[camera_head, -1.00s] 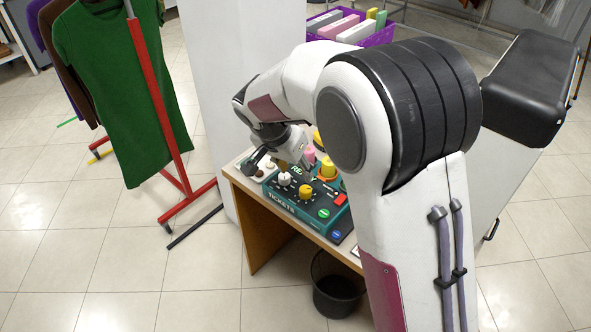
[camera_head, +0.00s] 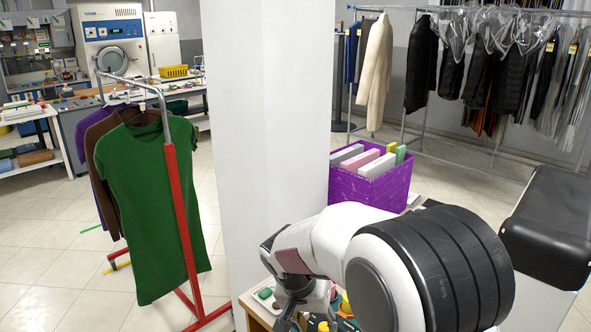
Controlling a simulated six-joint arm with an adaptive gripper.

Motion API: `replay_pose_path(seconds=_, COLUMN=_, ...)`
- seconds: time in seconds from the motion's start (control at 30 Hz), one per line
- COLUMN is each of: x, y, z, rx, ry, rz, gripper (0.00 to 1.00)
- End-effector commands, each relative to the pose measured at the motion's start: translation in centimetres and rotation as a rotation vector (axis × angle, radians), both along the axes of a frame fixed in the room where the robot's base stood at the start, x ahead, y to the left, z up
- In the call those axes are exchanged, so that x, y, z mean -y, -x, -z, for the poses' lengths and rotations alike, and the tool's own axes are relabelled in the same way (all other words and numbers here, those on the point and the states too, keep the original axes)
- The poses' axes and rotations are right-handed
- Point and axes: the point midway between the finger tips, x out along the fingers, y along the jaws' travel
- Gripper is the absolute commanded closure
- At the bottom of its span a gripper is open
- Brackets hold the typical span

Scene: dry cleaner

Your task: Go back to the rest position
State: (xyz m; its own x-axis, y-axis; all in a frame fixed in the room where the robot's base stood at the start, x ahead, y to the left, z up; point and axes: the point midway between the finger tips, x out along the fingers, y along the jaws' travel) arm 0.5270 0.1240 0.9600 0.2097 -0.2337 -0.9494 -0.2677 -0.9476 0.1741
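My gripper (camera_head: 290,322) shows only in part at the bottom edge of the head view, below my white and black arm. Its fingertips are cut off or hidden, so I cannot tell whether it is open or holds anything. It is over the small wooden table (camera_head: 252,312), whose left corner shows with a tray and a green item (camera_head: 265,293) on it. Yellow and dark parts of the things on the table show just right of the gripper. Most of the tabletop is hidden by my arm or out of frame.
A white pillar (camera_head: 262,130) stands behind the table. A red rack (camera_head: 180,230) with a green shirt (camera_head: 150,200) is at the left. A purple crate (camera_head: 372,190) with boxes stands behind my arm. A black padded board (camera_head: 550,225) is at the right.

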Motion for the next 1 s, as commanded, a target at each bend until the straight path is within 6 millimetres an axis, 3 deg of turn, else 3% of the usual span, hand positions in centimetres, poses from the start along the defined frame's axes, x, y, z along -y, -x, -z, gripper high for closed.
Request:
replay_pose_path(seconds=0.4, x=2.9, y=7.8, z=-3.4, rx=-0.122, ry=-0.02, rz=-0.239, gripper=0.6)
replay_pose_path(seconds=1.0, x=6.9, y=16.9, z=-8.6, rx=-0.106, ry=-0.093, rz=-0.394, gripper=0.6)
